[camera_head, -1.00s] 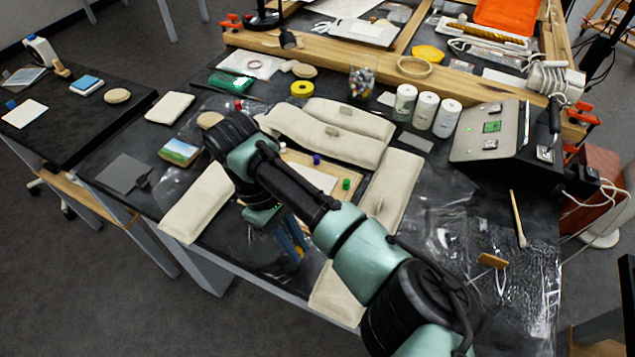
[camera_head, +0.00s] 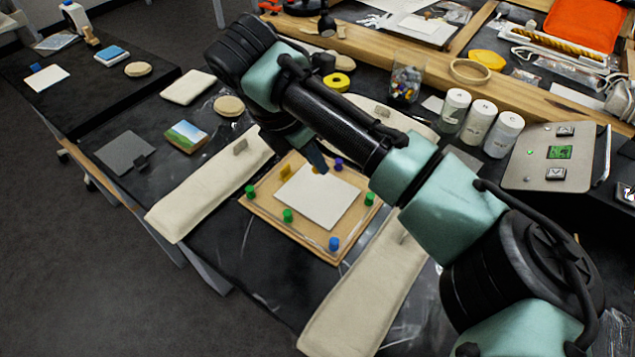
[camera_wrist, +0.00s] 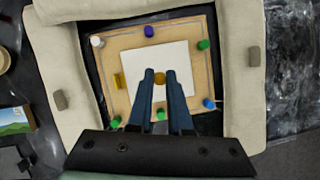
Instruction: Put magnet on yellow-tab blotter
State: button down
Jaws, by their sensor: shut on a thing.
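The blotter is a white sheet (camera_head: 312,200) with a yellow tab (camera_head: 285,170) at its edge, lying on a wooden board (camera_head: 268,207). In the wrist view the sheet (camera_wrist: 180,60) lies under my fingers and the yellow tab (camera_wrist: 118,81) is at its left edge. My gripper (camera_wrist: 159,76) is shut on a small amber round thing, the magnet (camera_wrist: 159,79), held between the fingertips over the sheet. In the head view my gripper (camera_head: 318,166) is above the sheet's far part, partly hidden by my wrist. I cannot tell if the magnet touches the sheet.
Several coloured pegs, such as a blue one (camera_head: 334,243) and a green one (camera_head: 287,216), stand around the board's edge. Cream padded bags (camera_head: 205,190) surround the board. White bottles (camera_head: 479,121) stand at right. A blue-tabbed sheet (camera_head: 46,79) lies on the left table.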

aim_at(322, 191)
jog(key=shift+f, duration=2.9)
jog(key=shift+f, duration=0.15)
jog(key=c, duration=0.8)
grip_release()
jog(key=shift+c, duration=0.2)
jog(key=v, duration=1.2)
jog(key=shift+r+p, duration=0.2)
jog(key=shift+p, duration=0.15)
